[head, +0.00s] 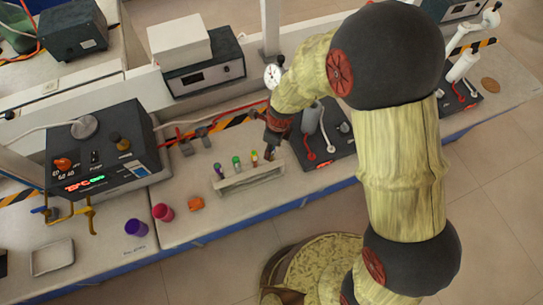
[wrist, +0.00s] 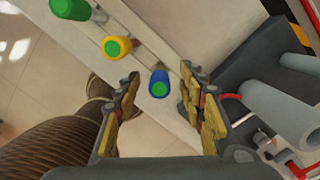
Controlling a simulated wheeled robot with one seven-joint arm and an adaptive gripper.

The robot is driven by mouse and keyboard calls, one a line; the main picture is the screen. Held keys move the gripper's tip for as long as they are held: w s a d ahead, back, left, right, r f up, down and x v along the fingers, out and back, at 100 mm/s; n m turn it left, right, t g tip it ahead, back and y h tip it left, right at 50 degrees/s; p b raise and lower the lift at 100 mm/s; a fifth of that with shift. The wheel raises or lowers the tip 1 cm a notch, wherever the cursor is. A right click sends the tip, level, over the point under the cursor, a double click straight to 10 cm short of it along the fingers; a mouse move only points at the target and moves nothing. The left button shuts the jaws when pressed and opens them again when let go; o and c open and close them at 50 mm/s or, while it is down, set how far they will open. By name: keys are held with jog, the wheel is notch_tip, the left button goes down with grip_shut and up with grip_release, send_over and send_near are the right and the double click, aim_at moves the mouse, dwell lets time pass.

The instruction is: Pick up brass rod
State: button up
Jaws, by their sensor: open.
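No plain brass rod can be told for certain. A pale rack (head: 250,180) on the bench holds several upright coloured pieces. In the wrist view they are a green one (wrist: 70,8), a yellow one with a green centre (wrist: 117,47) and a blue one with a green centre (wrist: 158,84). My gripper (wrist: 160,75) is open, with the blue piece showing between its fingertips. I cannot tell whether the fingers touch it. In the head view my gripper (head: 270,152) is over the right end of the rack, and its fingertips are partly hard to make out.
A dark board (head: 325,145) with a grey cylinder and cables lies close right of the rack. An orange piece (head: 196,204), a red cup (head: 163,212) and a purple cup (head: 136,228) stand left. A black instrument (head: 105,150) is further left. The bench's front edge is near.

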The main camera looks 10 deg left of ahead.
jog(key=shift+c, duration=0.5)
jog(key=shift+r, duration=0.1)
grip_shut()
